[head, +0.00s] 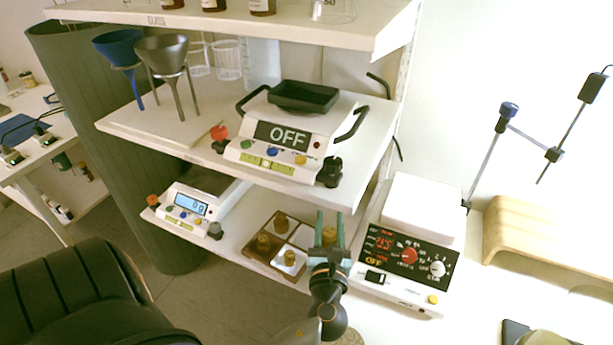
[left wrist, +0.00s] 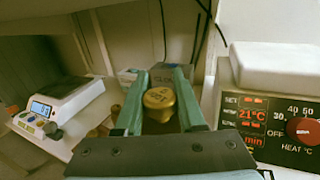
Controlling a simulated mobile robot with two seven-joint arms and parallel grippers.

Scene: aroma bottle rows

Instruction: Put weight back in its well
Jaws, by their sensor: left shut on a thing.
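My left gripper (head: 328,238) is shut on a brass weight (left wrist: 158,98), which sits between its two greenish fingers in the left wrist view. In the head view the held weight (head: 330,235) is partly hidden by the fingers. The gripper is at the right side of a brown weight tray (head: 262,262) on the lowest shelf. Several other brass weights stand in the tray, one of them at its front (head: 289,258). The well under the held weight is hidden, and I cannot tell whether the weight touches the tray. My right gripper is not in view.
A small balance (head: 200,203) showing a reading stands left of the tray. A hot plate (head: 408,250) with a red display stands close on the right.

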